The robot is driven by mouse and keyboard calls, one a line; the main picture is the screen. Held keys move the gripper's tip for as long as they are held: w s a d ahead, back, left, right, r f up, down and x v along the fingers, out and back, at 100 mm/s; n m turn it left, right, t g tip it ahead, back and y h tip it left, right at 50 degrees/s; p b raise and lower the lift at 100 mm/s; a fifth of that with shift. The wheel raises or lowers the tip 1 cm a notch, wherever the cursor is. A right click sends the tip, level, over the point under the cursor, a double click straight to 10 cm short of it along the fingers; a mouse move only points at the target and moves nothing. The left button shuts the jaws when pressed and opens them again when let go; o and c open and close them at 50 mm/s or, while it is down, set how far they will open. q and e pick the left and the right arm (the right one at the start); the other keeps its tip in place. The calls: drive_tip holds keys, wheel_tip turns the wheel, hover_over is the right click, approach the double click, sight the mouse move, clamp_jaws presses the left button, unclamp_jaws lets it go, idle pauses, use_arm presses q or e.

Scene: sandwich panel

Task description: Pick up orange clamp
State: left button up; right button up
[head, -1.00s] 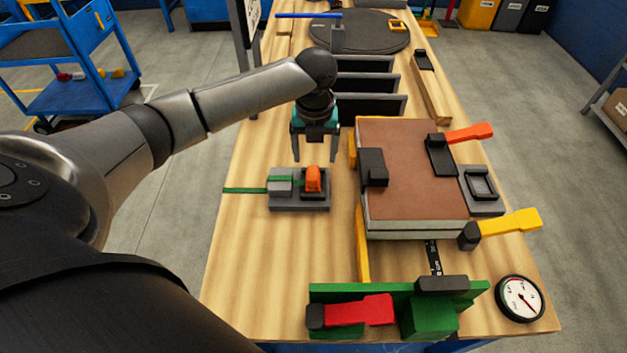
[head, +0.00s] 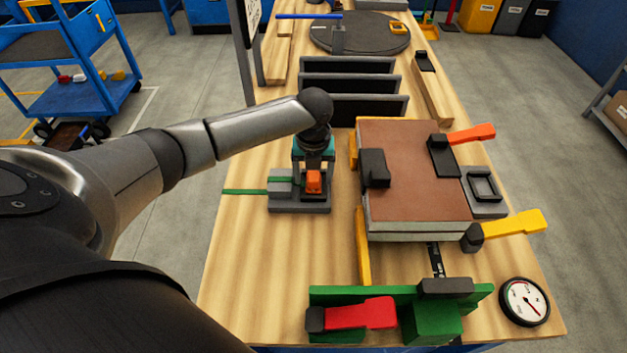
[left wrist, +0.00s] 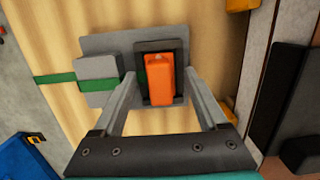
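An orange clamp part (head: 313,182) sits upright on a dark mount on a grey base plate (head: 285,208), left of the sandwich panel. In the left wrist view the orange part (left wrist: 160,80) lies between the two fingers of my left gripper (left wrist: 160,90). The fingers are apart, with gaps beside the orange part. In the head view my left gripper (head: 313,168) is lowered right over it, and its wrist partly hides the mount. Another clamp with an orange handle (head: 470,134) is on the panel's right edge. My right gripper is not in view.
A brown-topped sandwich panel (head: 415,165) stands close to the right, with black and yellow clamps (head: 512,224). Dark upright plates (head: 355,107) stand behind. A green fixture with a red handle (head: 360,314) and a gauge (head: 525,301) are in front. The table's left front is bare.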

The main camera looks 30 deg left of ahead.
use_arm(q)
clamp_jaws()
idle(0.4)
drive_tip(key=shift+r, duration=0.15)
wheel_tip(320, 180, up, 20)
drive_tip(key=f+p, duration=0.1)
drive_tip(key=p, duration=0.2)
wheel_tip(320, 180, up, 6)
drive_tip(key=p, duration=0.7)
hover_over(313, 173)
drive_tip(key=shift+f, duration=0.15)
drive_tip(key=shift+d, duration=0.1)
